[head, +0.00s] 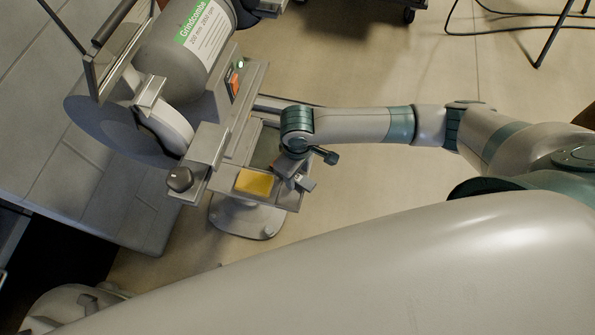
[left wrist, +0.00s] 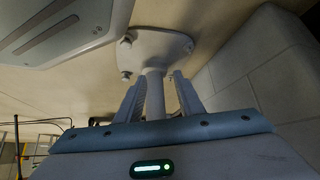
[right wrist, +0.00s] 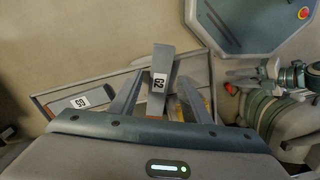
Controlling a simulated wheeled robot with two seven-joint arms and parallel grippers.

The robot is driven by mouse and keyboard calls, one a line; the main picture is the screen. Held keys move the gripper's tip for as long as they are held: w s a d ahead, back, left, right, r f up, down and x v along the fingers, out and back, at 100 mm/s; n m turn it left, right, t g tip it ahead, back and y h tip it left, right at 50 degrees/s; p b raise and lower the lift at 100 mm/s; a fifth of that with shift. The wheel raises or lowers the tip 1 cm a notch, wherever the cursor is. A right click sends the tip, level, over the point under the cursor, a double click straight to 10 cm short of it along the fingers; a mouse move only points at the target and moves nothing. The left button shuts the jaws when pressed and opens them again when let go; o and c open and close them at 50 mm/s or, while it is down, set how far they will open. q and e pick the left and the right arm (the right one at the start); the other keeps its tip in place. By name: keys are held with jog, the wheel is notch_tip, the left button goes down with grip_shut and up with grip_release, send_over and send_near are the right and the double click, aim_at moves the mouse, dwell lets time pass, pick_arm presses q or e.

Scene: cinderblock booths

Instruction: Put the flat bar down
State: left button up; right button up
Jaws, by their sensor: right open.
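A grey flat bar labelled G2 (right wrist: 160,80) lies at the tray in the right wrist view, its near end between the fingers of my right gripper (right wrist: 155,103). Those fingers stand apart, one on each side of it; I cannot tell whether either touches it. In the head view my right gripper (head: 300,176) points down over the tray's right end, and the wrist hides part of the bar. A second grey piece labelled G5 (right wrist: 82,101) lies to its left. My left gripper (left wrist: 157,88) has its fingers apart, with a pedestal post (left wrist: 155,98) visible between them.
The tray (right wrist: 52,98) is by the bench grinder (head: 175,60), and a yellow block (head: 255,182) lies in it, left of my right gripper. The pedestal's round foot (head: 240,222) is below. Block wall (head: 90,200) stands at left; open floor (head: 390,70) lies beyond my right arm.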

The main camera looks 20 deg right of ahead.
aim_at(297, 178)
pick_arm(q)
jog(key=shift+a+f, duration=0.1)
pick_arm(e)
jog(key=shift+r, duration=0.1)
jog(key=shift+r, duration=0.25)
pick_arm(q)
jog(key=shift+w+d, duration=0.25)
jog(key=shift+d, duration=0.2)
pick_arm(e)
notch_tip(297, 178, up, 12)
pick_arm(q)
jog(key=shift+a, duration=0.2)
jog(key=shift+a, duration=0.45)
pick_arm(e)
jog(key=shift+f, duration=0.1)
pick_arm(q)
jog(key=shift+s+d, duration=0.15)
